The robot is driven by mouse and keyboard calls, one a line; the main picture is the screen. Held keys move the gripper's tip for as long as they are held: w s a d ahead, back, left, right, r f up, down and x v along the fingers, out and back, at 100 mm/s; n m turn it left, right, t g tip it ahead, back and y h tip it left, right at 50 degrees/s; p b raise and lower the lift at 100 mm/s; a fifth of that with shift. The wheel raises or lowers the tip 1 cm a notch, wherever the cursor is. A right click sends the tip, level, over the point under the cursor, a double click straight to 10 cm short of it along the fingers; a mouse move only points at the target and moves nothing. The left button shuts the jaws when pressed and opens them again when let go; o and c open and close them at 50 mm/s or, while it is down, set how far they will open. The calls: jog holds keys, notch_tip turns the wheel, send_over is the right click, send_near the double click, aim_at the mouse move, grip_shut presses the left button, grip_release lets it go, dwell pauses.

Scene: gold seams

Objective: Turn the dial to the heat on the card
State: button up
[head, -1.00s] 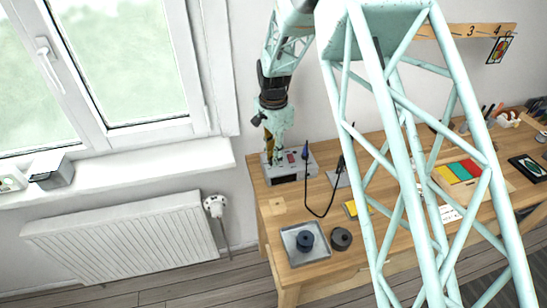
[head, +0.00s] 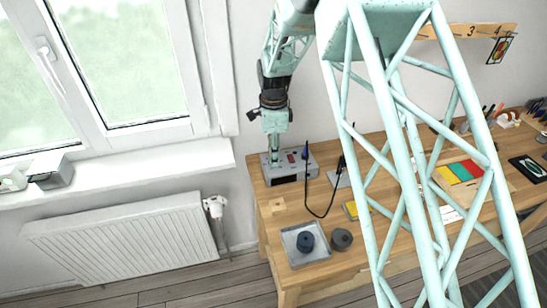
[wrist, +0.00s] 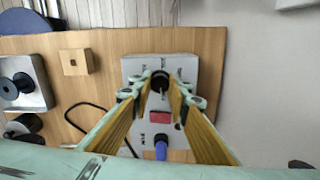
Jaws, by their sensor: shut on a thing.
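The grey control box (head: 292,176) stands at the left end of the workbench. It also shows from above in the wrist view (wrist: 134,66), with small dark marks, a red window (wrist: 159,118) and a blue handle (wrist: 160,149). The black dial (wrist: 160,80) is on its top face. My gripper (wrist: 160,86) points down over the box with its fingers shut on the dial. The fingers partly cover the dial and the marks, so I cannot read its setting. In the head view my gripper (head: 274,160) is at the box's left part. A white card (head: 450,214) lies farther right, too small to read.
A black cable (head: 318,212) loops over the bench. A grey tray (head: 288,258) with a dark blue spool and a black round piece (head: 341,239) are near the front edge. A wooden block (wrist: 75,62) lies beside the box. The wall is close behind.

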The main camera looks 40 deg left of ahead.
jog(key=o, duration=0.8)
jog(key=shift+o, duration=0.2)
jog(key=shift+r, duration=0.15)
notch_tip(320, 180, up, 12)
dwell(0.5)
dwell(0.3)
